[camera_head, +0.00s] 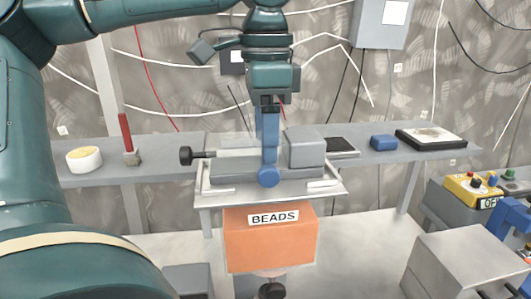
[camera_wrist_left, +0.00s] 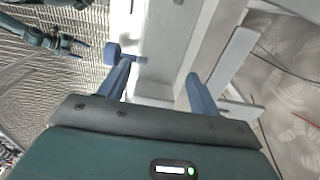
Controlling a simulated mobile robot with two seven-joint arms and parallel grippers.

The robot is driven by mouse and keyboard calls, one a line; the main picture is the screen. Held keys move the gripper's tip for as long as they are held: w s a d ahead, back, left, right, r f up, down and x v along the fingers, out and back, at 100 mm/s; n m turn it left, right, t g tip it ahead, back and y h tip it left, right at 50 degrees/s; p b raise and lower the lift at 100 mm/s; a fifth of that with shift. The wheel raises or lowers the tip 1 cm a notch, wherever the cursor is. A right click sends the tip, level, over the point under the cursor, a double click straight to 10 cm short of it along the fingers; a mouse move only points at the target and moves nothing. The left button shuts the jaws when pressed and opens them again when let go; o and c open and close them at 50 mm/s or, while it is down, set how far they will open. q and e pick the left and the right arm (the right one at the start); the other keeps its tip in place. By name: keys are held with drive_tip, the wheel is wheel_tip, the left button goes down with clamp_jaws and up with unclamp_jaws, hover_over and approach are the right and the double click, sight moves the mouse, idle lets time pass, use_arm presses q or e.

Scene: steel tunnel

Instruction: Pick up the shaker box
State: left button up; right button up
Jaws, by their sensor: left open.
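My left gripper (camera_head: 268,158) hangs pointing down at the middle of the head view, in front of the grey device on the bench. In the left wrist view its two blue fingers (camera_wrist_left: 158,70) are spread, with pale surfaces beyond and nothing clearly held. A round blue knob (camera_head: 268,177) shows just at the fingertips; contact cannot be told. No thing is labelled as the shaker box. The grey device (camera_head: 227,170), with a black-ended rod at left, sits in a shallow pale tray (camera_head: 330,188) and may be it. The gripper hides part of the device.
An orange box labelled BEADS (camera_head: 270,240) is below the tray. The bench (camera_head: 105,173) carries a white roll (camera_head: 84,159), a red-handled tool (camera_head: 126,133), a blue block (camera_head: 383,142) and a dark-framed plate (camera_head: 430,138). A yellow switch box (camera_head: 468,190) stands at right.

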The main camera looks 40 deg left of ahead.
use_arm(q)
drive_tip(key=shift+r, duration=0.1)
drive_tip(key=c, duration=1.2)
